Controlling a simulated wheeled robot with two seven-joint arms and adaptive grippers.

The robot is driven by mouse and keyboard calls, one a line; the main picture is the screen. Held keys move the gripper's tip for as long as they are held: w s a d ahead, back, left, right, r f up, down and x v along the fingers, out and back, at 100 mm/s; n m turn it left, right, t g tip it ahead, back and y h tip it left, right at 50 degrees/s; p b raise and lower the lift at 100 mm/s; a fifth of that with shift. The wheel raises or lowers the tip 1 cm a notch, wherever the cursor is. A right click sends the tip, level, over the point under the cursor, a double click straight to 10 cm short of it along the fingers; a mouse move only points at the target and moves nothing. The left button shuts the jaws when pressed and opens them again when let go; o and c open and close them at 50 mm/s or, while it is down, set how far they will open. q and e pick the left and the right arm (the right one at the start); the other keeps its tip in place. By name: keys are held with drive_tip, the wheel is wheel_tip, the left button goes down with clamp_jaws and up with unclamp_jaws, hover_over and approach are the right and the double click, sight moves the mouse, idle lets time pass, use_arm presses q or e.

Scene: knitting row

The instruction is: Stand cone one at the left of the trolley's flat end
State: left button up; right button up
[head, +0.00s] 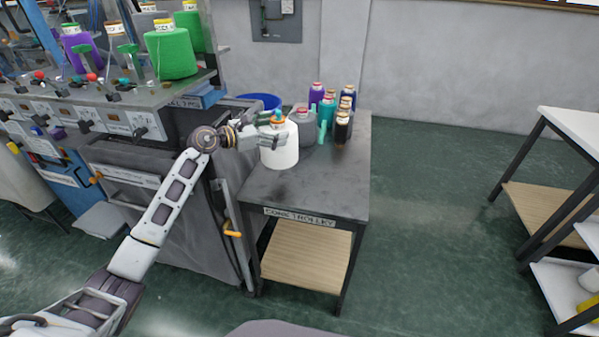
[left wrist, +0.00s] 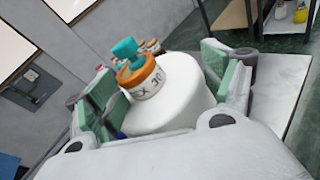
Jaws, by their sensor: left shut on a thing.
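A white yarn cone (head: 279,150) with an orange and teal top is upright at the left side of the cone trolley's dark top (head: 300,190). My left gripper (head: 277,136) is shut on this white cone. In the left wrist view the green finger pads flank the white cone (left wrist: 178,92), whose label reads "EX 30". I cannot tell whether the cone's base touches the trolley top. My right gripper is not in view.
A grey cone (head: 303,124) stands just behind the white one. Several small coloured spools (head: 342,128) stand at the trolley's back. The front part of the top is bare. The knitting machine (head: 120,110) is close on the left, and a shelf unit (head: 575,200) stands at right.

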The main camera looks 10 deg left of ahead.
sight(269, 156)
use_arm(q)
wheel_tip(269, 156, down, 6)
drive_tip(key=shift+r, duration=0.1)
drive_tip(key=shift+f, duration=0.7)
drive_tip(key=shift+f+b, duration=0.3)
drive_tip(key=shift+f, duration=0.9)
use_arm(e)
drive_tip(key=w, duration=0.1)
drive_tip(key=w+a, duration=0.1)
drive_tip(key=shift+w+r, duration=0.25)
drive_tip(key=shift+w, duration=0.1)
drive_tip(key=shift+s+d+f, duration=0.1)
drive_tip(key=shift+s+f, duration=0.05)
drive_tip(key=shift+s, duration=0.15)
use_arm(q)
drive_tip(key=o, duration=1.9)
drive_tip(key=shift+f, duration=0.15)
